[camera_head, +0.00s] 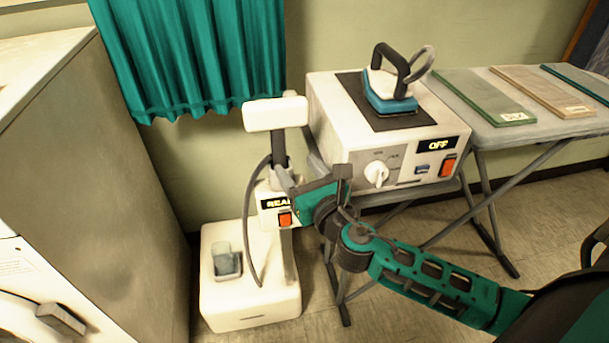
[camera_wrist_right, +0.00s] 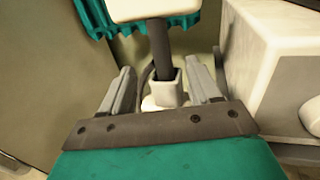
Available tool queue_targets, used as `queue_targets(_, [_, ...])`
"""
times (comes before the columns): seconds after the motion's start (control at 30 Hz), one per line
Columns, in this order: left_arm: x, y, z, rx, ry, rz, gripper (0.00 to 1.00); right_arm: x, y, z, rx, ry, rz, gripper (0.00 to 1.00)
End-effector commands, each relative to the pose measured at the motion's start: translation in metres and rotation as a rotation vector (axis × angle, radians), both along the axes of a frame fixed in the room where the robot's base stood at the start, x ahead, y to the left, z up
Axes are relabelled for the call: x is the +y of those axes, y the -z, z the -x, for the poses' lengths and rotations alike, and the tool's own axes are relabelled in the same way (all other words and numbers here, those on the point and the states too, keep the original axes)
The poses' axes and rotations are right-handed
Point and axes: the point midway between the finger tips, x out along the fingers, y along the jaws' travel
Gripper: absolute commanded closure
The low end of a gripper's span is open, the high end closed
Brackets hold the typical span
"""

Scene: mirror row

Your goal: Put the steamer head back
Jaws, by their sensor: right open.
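The steamer head (camera_head: 275,113) is a white block on a dark upright handle (camera_head: 279,148), above the white steamer stand (camera_head: 250,298). In the right wrist view, the handle (camera_wrist_right: 160,45) stands upright with its lower end in a white square holder (camera_wrist_right: 164,90). My right gripper (camera_head: 297,163) is open, its fingers on either side of the holder and handle base. The wrist view shows a gap beside each finger, with nothing visibly gripped. My arm hides part of the stand's post. My left gripper is not in view.
A white control box (camera_head: 335,120) with an iron (camera_head: 392,88) on top stands close right of the steamer. A dark hose (camera_head: 250,215) hangs along the post. A teal curtain (camera_head: 195,50) hangs behind; a white machine (camera_head: 90,170) stands left. An ironing board (camera_head: 548,123) extends right.

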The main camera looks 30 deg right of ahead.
Motion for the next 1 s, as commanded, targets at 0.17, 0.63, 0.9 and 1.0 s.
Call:
queue_targets(0.17, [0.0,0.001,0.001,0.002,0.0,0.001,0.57,0.001,0.0,0.018,0.001,-0.001,0.001,0.38])
queue_targets(0.63, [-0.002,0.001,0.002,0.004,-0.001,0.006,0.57,0.034,0.106,0.083,0.323,0.226,-1.398,0.38])
queue_targets(0.9, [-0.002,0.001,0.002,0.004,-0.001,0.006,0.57,0.069,0.156,0.143,0.366,0.679,-2.524,0.38])
queue_targets(1.0, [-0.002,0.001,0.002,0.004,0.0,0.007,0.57,0.076,0.162,0.154,0.333,0.805,-2.761,0.38])
